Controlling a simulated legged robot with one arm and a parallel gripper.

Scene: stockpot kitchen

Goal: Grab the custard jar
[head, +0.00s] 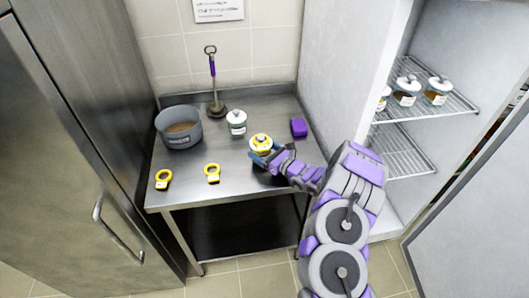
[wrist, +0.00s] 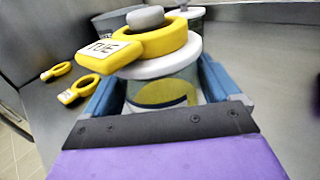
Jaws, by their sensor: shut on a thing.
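A glass jar (wrist: 165,94) with a white lid, a grey knob and a yellow-patterned label is between my gripper's fingers. I cannot read its contents from the label. A yellow ring tag (wrist: 122,50) marked "TUE" sits around its lid knob. In the head view the ringed jar (head: 261,140) is at the right part of the steel table (head: 225,188). My gripper (head: 262,158) is shut on its body; its blue fingers (wrist: 152,100) flank it in the wrist view. I cannot tell whether the jar's base touches the table. A second white-lidded jar (head: 237,123) stands behind it, without a ring.
A grey pot (head: 180,129) stands at the table's left. A purple-handled tool (head: 213,85) stands at the back. Two yellow ring tags (head: 163,179) (head: 212,173) lie near the front edge. A purple block (head: 298,128) lies at right. Several jars (head: 405,92) stand on the cabinet's wire shelf.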

